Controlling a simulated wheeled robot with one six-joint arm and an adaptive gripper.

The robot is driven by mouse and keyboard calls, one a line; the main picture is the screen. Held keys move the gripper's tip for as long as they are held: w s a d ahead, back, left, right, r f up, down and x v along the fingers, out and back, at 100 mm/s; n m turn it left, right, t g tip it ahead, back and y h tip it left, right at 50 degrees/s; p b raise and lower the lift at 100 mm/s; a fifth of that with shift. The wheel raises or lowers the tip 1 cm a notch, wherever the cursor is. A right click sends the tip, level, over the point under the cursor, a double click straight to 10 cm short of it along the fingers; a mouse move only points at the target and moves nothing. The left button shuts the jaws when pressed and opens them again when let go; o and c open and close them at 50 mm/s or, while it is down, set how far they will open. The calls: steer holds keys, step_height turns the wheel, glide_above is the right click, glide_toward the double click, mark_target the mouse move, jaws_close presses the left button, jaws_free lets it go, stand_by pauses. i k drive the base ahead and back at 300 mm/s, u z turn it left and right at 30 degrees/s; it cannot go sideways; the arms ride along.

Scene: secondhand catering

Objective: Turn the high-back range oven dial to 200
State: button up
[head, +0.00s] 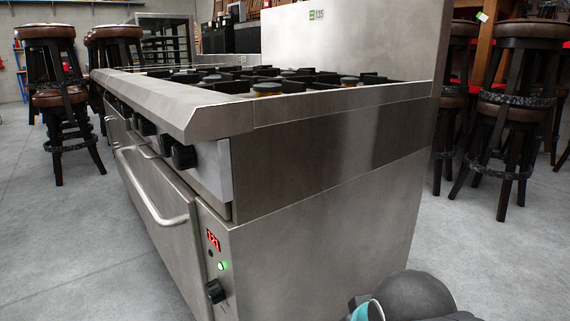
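The high-back range (330,170) is a large stainless steel cooker with a tall back panel and burners on top, seen from its end. Its oven dial (215,291) is a small black knob low on the front, near the corner closest to me. Above the dial, a red display (213,240) shows what looks like 121, and a green light (221,266) is lit. The dial's markings are too small to read. My gripper is not in view; only a dark rounded part of my arm with a teal band shows at the bottom right.
Several black burner knobs line the front under the hob edge (190,110). A long oven door handle (150,190) sticks out from the front. Stacked bar stools stand at the left (62,100) and right (515,105). The grey floor (75,235) left of the range is clear.

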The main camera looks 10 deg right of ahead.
mark_target(214, 290)
steer(key=u, duration=1.25)
steer(key=k, duration=0.95)
steer(key=z, duration=0.75)
